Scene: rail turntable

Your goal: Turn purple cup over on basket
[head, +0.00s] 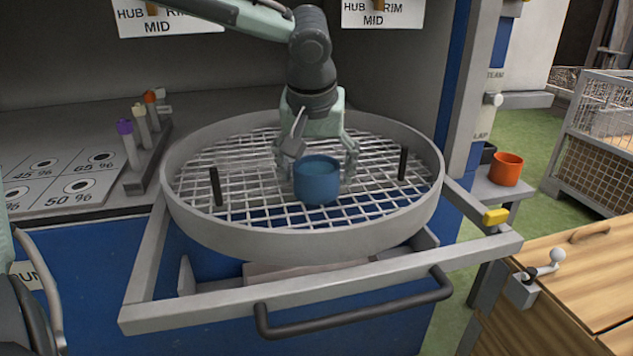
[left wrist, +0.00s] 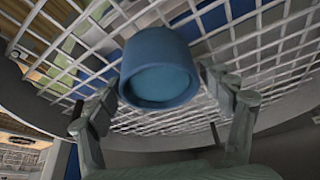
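No cup that looks clearly purple shows; the cup in the basket is blue. This blue cup (head: 317,184) stands on the wire mesh of the round grey basket (head: 300,243), near its middle. Its round, rimmed face points up; I cannot tell if that is the mouth or a recessed base. My left gripper (head: 318,158) reaches down behind the cup with fingers spread to both sides. In the left wrist view the cup (left wrist: 158,68) sits between the fingers of the left gripper (left wrist: 160,88), with small gaps visible. My right gripper is out of view.
Two dark posts (head: 216,187) (head: 402,163) rise from the mesh, left and right of the cup. A rack with coloured-capped pegs (head: 147,152) stands left. An orange cup (head: 506,169) sits on a side shelf at right. A wooden chest (head: 570,285) is front right.

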